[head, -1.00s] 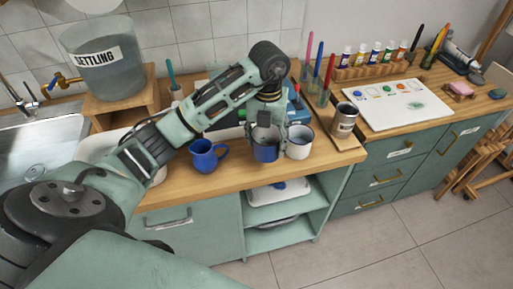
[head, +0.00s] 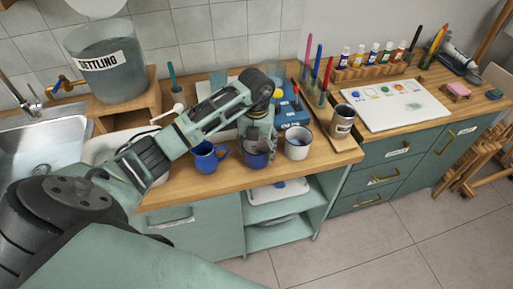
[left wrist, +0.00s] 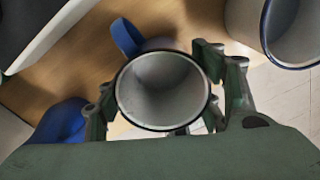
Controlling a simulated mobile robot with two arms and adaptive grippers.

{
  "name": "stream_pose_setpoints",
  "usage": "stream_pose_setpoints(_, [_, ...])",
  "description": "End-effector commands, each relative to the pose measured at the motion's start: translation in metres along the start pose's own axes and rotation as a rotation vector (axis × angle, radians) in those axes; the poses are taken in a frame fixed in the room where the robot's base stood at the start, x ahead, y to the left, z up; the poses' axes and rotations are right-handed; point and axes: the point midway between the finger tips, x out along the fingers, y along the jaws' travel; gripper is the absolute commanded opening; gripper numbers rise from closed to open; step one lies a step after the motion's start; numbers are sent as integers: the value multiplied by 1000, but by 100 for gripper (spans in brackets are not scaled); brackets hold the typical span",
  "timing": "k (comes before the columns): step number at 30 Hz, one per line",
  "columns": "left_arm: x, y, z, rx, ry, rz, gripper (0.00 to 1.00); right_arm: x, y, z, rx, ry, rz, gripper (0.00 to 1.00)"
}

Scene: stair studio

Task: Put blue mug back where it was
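A mug with a grey inside, dark rim and blue outside (head: 257,160) is between the fingers of my left gripper (head: 258,147), over the front of the wooden counter. In the left wrist view its round opening (left wrist: 163,90) lies between the two fingers (left wrist: 162,100), which appear closed on its sides. A blue handle (left wrist: 126,38) shows beyond its rim. A second, all-blue mug (head: 205,158) stands to its left. A white mug with a dark rim (head: 297,143) stands to its right. Whether the held mug's base touches the counter is hard to tell. My right gripper is not in view.
A metal cup (head: 342,121) and brushes stand further right, before a white paint palette (head: 396,103). A blue box (head: 292,113) is behind the mugs. A settling tank (head: 107,66) and sink (head: 45,145) are at left. The counter's front edge is close to the mugs.

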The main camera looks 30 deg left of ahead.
Motion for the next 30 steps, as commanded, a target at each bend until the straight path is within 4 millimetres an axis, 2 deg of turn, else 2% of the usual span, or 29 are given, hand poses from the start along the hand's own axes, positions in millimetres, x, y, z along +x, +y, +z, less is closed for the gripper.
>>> stream_pose_setpoints(1, [0, 0, 0, 0, 0, 0, 65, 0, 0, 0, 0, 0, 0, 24])
stream_pose_setpoints(7, [0, 0, 0, 0, 0, 1, 81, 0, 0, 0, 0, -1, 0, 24])
stream_pose_setpoints(19, [-5, 0, 0, 0, -1, -1, 81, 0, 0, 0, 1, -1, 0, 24])
stream_pose_setpoints(23, [-23, 0, 2, 0, -5, 0, 81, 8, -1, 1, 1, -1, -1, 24])
stream_pose_setpoints(30, [-75, 0, 2, 0, -7, 0, 81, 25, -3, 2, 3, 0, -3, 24])
